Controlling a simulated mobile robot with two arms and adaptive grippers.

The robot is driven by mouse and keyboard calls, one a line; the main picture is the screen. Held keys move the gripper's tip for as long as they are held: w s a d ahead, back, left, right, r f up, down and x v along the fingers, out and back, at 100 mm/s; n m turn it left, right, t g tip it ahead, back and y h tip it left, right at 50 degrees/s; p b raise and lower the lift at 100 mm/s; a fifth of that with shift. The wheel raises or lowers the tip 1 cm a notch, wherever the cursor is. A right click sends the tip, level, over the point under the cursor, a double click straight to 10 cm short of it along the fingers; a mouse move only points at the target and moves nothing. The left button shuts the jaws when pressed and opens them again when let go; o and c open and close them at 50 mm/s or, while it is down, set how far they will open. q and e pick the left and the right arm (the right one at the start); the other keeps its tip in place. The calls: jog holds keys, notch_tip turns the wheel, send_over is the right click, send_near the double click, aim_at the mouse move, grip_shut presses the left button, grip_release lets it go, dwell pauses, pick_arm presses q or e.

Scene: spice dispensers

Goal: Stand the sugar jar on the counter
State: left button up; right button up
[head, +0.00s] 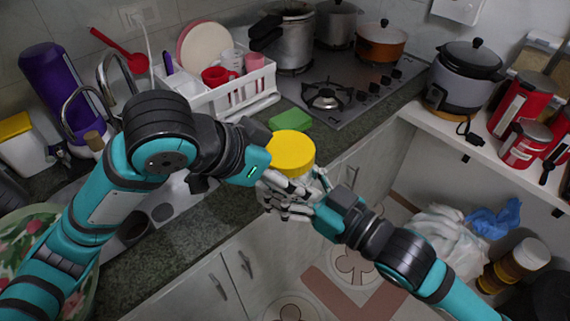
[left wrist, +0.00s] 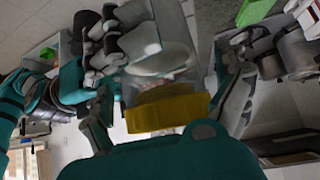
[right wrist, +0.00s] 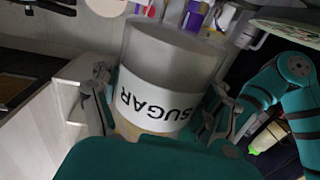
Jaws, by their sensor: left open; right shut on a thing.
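The sugar jar has a yellow lid (head: 291,151) on top in the head view, and its clear body is mostly hidden by fingers. In the right wrist view its body (right wrist: 165,60) bears a white SUGAR label, reading upside down. The yellow lid also shows in the left wrist view (left wrist: 165,113). My right gripper (head: 305,194) is shut on the jar and holds it near the counter's front edge. My left gripper (head: 277,190) is open, with its fingers around or beside the jar; contact is unclear. The dark counter (head: 182,228) runs behind and left of the jar.
A green sponge (head: 291,119) lies on the counter behind the jar. A white dish rack (head: 240,98) and a stove (head: 350,98) stand further back. A white shelf (head: 455,134) with a rice cooker (head: 464,82) and red canisters (head: 522,103) is at right. Bare counter shows at front left.

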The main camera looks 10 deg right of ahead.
jog(key=shift+r, duration=0.15)
pick_arm(q)
jog(key=shift+s, duration=0.1)
jog(key=c, duration=1.6)
jog(key=shift+r, duration=0.1)
jog(key=shift+c, duration=0.4)
pick_arm(e)
jog(key=o, duration=1.7)
jog(key=shift+f, duration=0.2)
